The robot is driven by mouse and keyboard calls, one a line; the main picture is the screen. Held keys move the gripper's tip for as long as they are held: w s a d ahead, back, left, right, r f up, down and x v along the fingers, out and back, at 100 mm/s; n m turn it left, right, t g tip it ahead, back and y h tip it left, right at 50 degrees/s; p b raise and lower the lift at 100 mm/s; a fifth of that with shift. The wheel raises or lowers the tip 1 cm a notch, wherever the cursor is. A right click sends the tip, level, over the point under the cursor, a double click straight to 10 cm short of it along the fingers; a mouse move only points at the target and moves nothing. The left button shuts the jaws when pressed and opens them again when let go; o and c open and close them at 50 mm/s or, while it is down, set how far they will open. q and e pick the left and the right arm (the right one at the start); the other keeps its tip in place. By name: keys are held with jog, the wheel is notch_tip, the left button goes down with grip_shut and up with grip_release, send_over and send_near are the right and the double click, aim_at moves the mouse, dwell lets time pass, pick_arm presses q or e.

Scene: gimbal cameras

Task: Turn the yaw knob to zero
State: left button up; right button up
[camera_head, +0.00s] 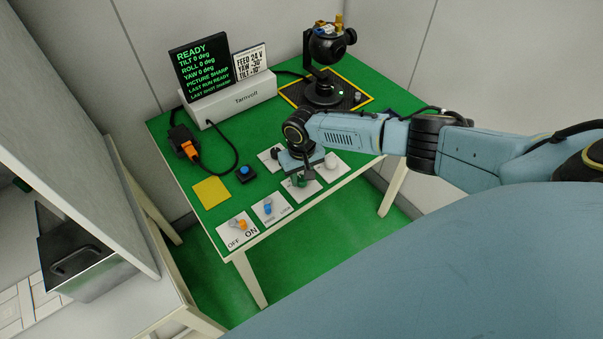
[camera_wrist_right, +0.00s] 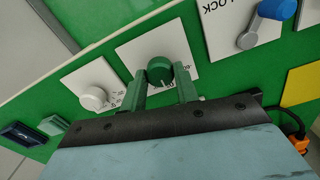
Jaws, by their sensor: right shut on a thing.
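A green knob (camera_wrist_right: 159,69) sits on a white card (camera_wrist_right: 130,52) with a printed scale in the right wrist view. My right gripper (camera_wrist_right: 161,84) is shut on it, one green finger on each side. In the head view the green knob (camera_head: 301,182) is partly hidden under my right gripper (camera_head: 297,176). The knob's label is too small or covered to read, so I cannot tell its name. The black screen (camera_head: 203,68) reads READY, TILT 0 deg, ROLL 0 deg, YAW 0 deg, PICTURE SHARP. My left gripper is not in view.
A white knob (camera_head: 331,161) is close beside the gripper. The gimbal camera (camera_head: 327,45) stands at the back right.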

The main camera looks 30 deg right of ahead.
aim_at(301, 179)
jog(key=o, duration=1)
jog(key=shift+c, duration=0.2)
jog(key=shift+r, duration=0.1)
notch_tip(301, 179, up, 13)
jog(key=p, duration=0.2)
jog(key=shift+r, duration=0.15)
